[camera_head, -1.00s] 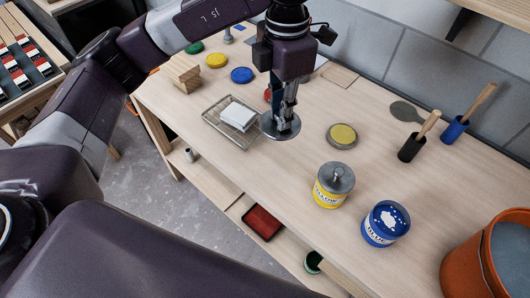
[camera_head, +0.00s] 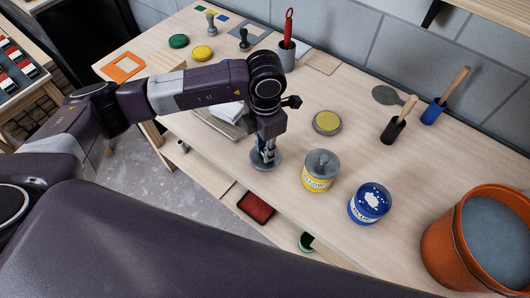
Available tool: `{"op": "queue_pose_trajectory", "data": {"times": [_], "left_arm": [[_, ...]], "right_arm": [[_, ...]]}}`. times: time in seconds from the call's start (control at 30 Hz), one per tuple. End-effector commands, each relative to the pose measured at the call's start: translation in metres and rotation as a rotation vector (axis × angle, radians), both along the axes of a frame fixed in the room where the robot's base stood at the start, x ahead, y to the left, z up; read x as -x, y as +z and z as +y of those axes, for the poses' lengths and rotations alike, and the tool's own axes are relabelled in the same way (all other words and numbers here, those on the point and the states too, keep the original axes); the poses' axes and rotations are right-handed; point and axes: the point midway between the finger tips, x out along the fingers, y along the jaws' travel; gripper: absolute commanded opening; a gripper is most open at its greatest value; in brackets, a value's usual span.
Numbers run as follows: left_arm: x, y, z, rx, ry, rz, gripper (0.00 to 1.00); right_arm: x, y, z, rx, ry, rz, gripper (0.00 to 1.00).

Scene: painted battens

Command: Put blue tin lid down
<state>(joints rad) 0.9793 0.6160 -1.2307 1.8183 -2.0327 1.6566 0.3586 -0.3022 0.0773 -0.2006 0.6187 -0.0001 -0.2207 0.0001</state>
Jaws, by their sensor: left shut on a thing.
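My left gripper (camera_head: 266,152) points down at the middle of the bench and is shut on a grey round tin lid (camera_head: 267,163). The lid is low over the bench, left of the yellow tin; I cannot tell whether it touches the wood. The blue tin (camera_head: 366,209) stands upright at the right, its top showing blue with a white patch and no lid on it. My right gripper is not in view.
The yellow tin (camera_head: 320,182) has a grey knobbed top. A round disc with a yellow top (camera_head: 327,122) lies behind it. Two brush holders (camera_head: 393,129) and an orange bucket (camera_head: 448,236) stand right. A wire rack (camera_head: 213,126) is partly behind my arm.

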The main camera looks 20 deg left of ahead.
Motion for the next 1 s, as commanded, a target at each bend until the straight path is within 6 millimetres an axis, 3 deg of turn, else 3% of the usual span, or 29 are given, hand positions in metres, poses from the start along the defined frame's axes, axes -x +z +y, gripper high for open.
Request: {"op": "queue_pose_trajectory", "data": {"times": [0.2, 0.63, 0.67, 0.8, 1.0], "left_arm": [[0.001, -0.029, 0.001, -0.002, 0.001, 0.004, 0.01], [0.0, -0.037, 0.0, -0.001, 0.0, 0.001, 0.01], [0.0, -0.036, 0.0, -0.001, 0.0, 0.001, 0.2], [0.001, -0.035, 0.001, -0.001, 0.0, 0.001, 0.35], [0.001, -0.036, 0.001, -0.002, 0.0, 0.002, 0.35]], "right_arm": [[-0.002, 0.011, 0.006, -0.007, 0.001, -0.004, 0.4], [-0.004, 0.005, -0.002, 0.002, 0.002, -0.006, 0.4], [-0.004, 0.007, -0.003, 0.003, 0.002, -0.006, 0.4], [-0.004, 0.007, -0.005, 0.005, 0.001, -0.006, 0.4], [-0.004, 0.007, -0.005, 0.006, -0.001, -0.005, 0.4]]}}
